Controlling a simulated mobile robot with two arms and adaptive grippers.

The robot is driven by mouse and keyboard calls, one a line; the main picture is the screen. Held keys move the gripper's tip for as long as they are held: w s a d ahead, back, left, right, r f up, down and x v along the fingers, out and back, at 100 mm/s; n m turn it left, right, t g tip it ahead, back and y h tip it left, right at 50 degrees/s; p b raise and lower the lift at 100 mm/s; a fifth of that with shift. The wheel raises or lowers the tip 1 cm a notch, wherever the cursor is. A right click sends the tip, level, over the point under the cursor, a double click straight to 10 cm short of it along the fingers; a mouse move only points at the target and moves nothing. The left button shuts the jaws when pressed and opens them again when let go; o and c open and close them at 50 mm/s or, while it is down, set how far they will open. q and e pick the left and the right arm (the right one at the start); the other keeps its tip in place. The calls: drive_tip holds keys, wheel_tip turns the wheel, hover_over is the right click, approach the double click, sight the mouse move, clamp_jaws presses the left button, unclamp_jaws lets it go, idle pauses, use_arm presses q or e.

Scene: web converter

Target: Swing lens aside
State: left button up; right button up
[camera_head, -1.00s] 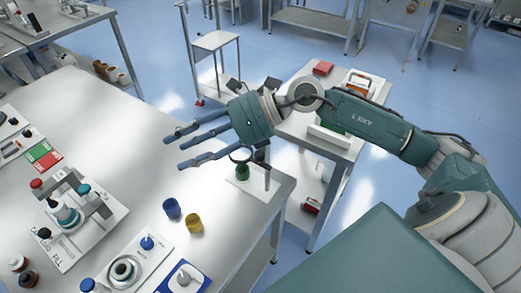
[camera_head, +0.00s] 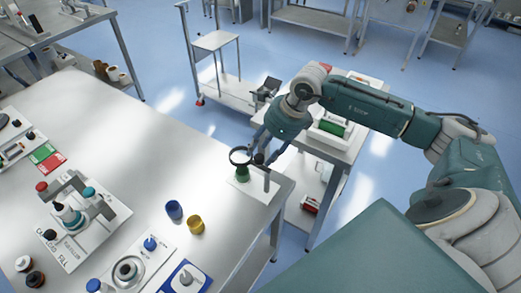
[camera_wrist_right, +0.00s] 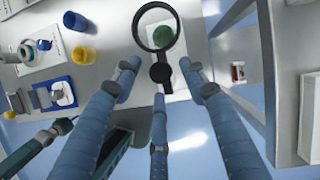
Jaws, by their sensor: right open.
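The lens (camera_head: 241,156) is a round glass in a black ring on a stand near the table's right edge. It sits over a green object (camera_head: 242,174) on a white plate. In the right wrist view the ring (camera_wrist_right: 157,29) shows above the green object (camera_wrist_right: 164,37), with its dark knob (camera_wrist_right: 161,73) toward my fingers. My right gripper (camera_head: 262,152) is open, its blue fingers pointing down beside the lens. In the wrist view the open fingers (camera_wrist_right: 160,80) are spread around the knob; contact cannot be told. My left gripper is not in view.
A blue cup (camera_head: 174,210) and a yellow cup (camera_head: 195,224) stand left of the lens stand. A filling fixture (camera_head: 82,212) is farther left. The middle of the table (camera_head: 130,130) is clear. A side table (camera_head: 335,150) with a green roll stands behind.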

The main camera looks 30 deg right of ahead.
drive_tip(key=shift+x, duration=1.1)
drive_tip(key=shift+s+r, duration=0.1)
clamp_jaws()
drive_tip(key=shift+r, duration=0.1)
